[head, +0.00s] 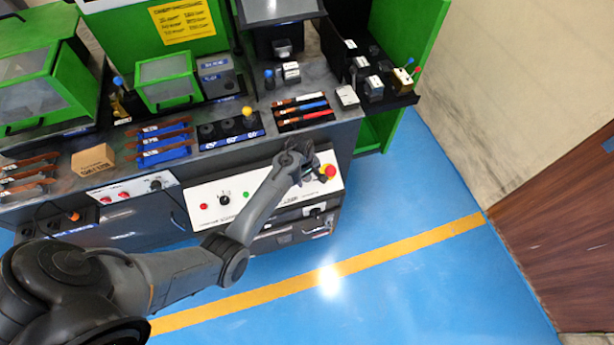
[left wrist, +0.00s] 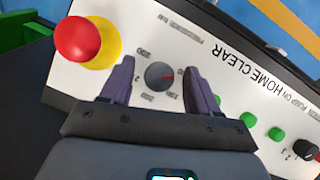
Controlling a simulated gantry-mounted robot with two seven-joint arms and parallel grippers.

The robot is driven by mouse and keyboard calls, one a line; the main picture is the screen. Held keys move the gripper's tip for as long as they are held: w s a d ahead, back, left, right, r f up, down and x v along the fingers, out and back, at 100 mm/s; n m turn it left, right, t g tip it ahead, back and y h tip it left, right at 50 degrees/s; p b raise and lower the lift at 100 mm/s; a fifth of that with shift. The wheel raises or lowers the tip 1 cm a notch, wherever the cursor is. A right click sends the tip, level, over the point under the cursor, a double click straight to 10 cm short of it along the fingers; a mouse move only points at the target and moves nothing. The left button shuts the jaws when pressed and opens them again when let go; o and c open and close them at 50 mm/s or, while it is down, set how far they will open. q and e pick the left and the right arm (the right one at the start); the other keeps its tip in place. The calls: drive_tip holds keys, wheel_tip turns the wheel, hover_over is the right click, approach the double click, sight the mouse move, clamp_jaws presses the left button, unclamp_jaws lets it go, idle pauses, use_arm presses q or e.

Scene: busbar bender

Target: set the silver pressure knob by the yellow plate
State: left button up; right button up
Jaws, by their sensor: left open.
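The silver pressure knob (left wrist: 159,76) sits on a white control panel (left wrist: 222,62) and has a ring of printed numbers, partly hidden by my fingers. My left gripper (left wrist: 160,69) is open, with one finger on each side of the knob; I cannot tell whether either touches it. In the head view my left gripper (head: 308,174) is at the right part of the panel and hides the knob. The yellow plate (head: 183,21) with lines of print is on the green machine at the back; its text is too small to read. My right gripper is not in view.
A red mushroom button (left wrist: 77,39) on a yellow disc is close beside my left finger. Green buttons (left wrist: 248,120) and a black selector (left wrist: 305,150) lie to the right. The bench above the panel holds busbars (head: 302,112) and a yellow-topped lever (head: 247,113).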

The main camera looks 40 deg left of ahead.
use_arm(q)
drive_tip(key=shift+c, duration=0.2)
drive_tip(key=c, duration=1)
